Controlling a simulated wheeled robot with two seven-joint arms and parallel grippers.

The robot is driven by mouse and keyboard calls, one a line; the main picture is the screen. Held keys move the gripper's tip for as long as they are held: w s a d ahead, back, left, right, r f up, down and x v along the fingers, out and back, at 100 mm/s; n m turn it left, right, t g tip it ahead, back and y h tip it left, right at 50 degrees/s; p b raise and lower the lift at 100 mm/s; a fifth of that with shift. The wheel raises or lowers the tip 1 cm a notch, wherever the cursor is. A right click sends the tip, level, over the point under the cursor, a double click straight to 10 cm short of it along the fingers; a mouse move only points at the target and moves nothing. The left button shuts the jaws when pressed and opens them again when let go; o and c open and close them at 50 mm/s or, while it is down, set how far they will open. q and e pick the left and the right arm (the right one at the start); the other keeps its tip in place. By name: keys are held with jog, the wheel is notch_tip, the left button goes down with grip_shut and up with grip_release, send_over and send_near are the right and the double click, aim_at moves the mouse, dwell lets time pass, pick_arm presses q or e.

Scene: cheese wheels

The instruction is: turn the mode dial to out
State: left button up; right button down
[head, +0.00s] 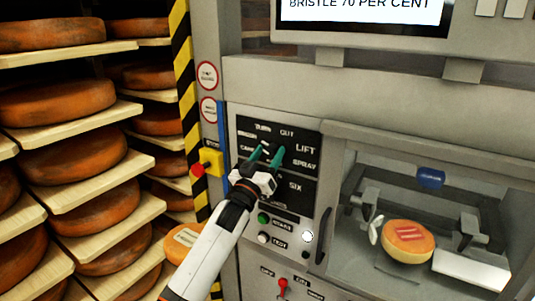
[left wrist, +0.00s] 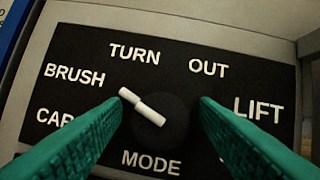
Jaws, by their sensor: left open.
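The mode dial (left wrist: 163,122) is a round black knob with a white pointer bar, on a black panel (left wrist: 225,75) marked CAR..., BRUSH, TURN, OUT and LIFT, with MODE below. The pointer is aimed up and left, roughly at BRUSH. My left gripper (left wrist: 162,103) is open, its green fingers on either side of the dial in the left wrist view. I cannot tell whether they touch it. In the head view my left gripper (head: 267,153) is in front of the same panel (head: 250,123) and hides the dial. My right gripper is not in view.
Below the panel are a green button (head: 263,218), a white button (head: 264,238) and a red-tipped switch (head: 283,286). A red knob on a yellow box (head: 210,160) is to the left. A windowed chamber at right holds a cheese (head: 408,242). Cheese shelves (head: 100,185) fill the left.

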pick_arm(q)
jog(key=c, duration=1)
jog(key=shift+o, duration=0.2)
